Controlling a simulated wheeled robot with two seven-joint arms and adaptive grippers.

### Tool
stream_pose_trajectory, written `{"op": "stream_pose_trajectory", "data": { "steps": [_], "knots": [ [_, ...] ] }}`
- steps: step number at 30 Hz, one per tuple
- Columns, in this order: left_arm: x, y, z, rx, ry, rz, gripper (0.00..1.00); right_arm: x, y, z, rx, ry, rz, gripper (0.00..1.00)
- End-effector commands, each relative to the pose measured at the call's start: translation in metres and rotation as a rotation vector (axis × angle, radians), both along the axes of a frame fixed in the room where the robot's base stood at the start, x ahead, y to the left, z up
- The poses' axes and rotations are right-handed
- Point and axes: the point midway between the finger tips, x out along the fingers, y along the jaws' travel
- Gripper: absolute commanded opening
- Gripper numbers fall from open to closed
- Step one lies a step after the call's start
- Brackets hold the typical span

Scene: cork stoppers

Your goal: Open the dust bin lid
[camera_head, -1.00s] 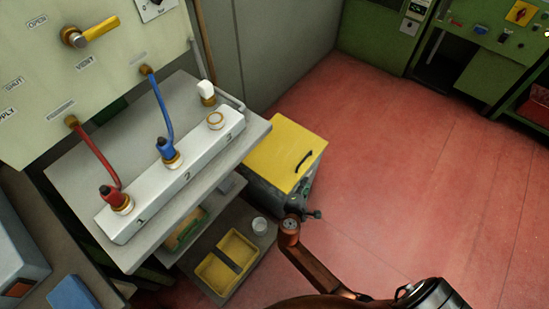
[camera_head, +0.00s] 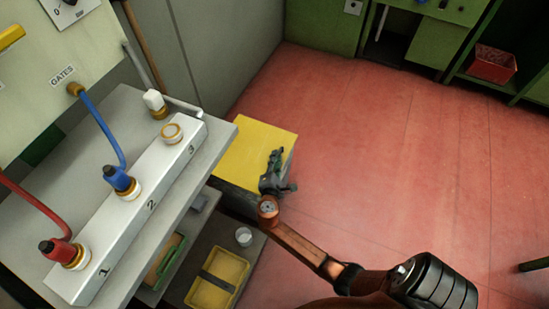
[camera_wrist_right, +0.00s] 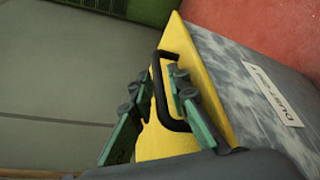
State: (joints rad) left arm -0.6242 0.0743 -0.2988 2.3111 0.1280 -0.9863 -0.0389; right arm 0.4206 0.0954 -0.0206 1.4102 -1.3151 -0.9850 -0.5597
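The dust bin has a flat yellow lid (camera_head: 250,146), which is down on the bin beside the grey bench. In the right wrist view the yellow lid (camera_wrist_right: 180,40) carries a black bar handle (camera_wrist_right: 158,95). The grey bin side (camera_wrist_right: 240,75) bears a "DUST" label, partly readable. My right gripper (camera_head: 275,160) is over the lid's right part and hides the handle in the head view. In the wrist view its green fingers (camera_wrist_right: 155,82) are apart, one on each side of the handle; whether they touch it I cannot tell. My left gripper is not in view.
The grey bench (camera_head: 105,110) with a white numbered block (camera_head: 165,175) and red and blue plugs stands left of the bin. A lower shelf holds a yellow tray (camera_head: 235,262) and a small white cup (camera_head: 244,237).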

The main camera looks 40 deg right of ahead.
Motion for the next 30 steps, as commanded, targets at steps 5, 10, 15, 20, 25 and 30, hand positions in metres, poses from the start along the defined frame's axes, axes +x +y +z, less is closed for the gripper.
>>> {"op": "stream_pose_trajectory", "data": {
  "steps": [5,10,15,20,25,30],
  "knots": [
    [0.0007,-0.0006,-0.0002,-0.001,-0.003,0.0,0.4,0.0007,-0.0008,0.0004,0.001,-0.001,0.0,0.16],
    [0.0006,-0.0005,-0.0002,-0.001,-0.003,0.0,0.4,0.0005,-0.0006,0.0003,0.0,0.0,0.0,0.1],
    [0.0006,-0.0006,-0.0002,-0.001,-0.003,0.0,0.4,0.0005,-0.0004,0.0001,0.001,0.0,0.001,0.0],
    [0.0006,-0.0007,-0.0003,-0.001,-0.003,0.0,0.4,0.0006,-0.0002,0.0001,0.001,0.0,0.001,0.0],
    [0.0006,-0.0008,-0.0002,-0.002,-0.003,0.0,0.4,0.0006,0.0001,0.0001,0.001,0.0,0.001,0.0],
    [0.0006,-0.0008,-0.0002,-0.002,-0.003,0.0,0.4,0.0006,0.0003,-0.0001,0.001,0.0,0.002,0.0]
  ]
}}
